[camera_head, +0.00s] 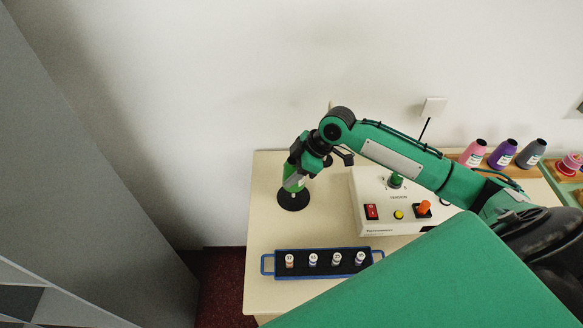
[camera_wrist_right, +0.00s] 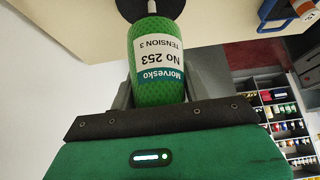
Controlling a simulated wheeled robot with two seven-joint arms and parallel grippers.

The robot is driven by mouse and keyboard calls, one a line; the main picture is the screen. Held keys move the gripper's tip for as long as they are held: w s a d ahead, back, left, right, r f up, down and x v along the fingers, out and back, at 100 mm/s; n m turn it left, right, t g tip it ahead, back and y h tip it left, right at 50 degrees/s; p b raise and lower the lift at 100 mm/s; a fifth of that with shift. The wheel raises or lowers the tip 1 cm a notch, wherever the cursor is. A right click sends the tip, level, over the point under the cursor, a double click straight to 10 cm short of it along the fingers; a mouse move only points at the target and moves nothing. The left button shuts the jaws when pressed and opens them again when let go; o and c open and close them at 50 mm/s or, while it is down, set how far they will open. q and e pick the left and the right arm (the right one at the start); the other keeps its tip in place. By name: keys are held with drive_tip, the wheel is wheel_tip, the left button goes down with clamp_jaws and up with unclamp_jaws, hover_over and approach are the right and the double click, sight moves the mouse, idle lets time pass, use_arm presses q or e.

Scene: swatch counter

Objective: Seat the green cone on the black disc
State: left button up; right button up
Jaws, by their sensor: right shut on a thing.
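The green cone (camera_head: 291,184) with a white label is held in my right gripper (camera_head: 298,170), directly over the black disc (camera_head: 293,203) near the left side of the table. In the right wrist view the cone (camera_wrist_right: 158,92) sits between the two fingers of the gripper (camera_wrist_right: 163,90), its label upside down. Beyond its far end, a pale pin stands between the cone and the black disc (camera_wrist_right: 130,9). The cone looks a little above the disc; how far the pin enters it is hidden. My left gripper is not in view.
A white control box (camera_head: 385,219) with knobs and a red switch stands right of the disc. A blue-handled tray (camera_head: 323,272) with several small spools lies in front. Pink (camera_head: 473,153), purple (camera_head: 503,154) and grey (camera_head: 531,153) cones stand at the back right.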

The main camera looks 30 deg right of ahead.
drive_tip(key=shift+f+b, duration=0.95)
drive_tip(key=shift+f, duration=1.55)
drive_tip(key=o, duration=1.1)
drive_tip(key=shift+r, duration=0.1)
drive_tip(key=b+v, duration=0.1)
drive_tip(key=v, duration=0.6)
drive_tip(key=shift+r+b, duration=0.15)
drive_tip(key=shift+b, duration=0.25)
drive_tip(key=shift+d, duration=0.1)
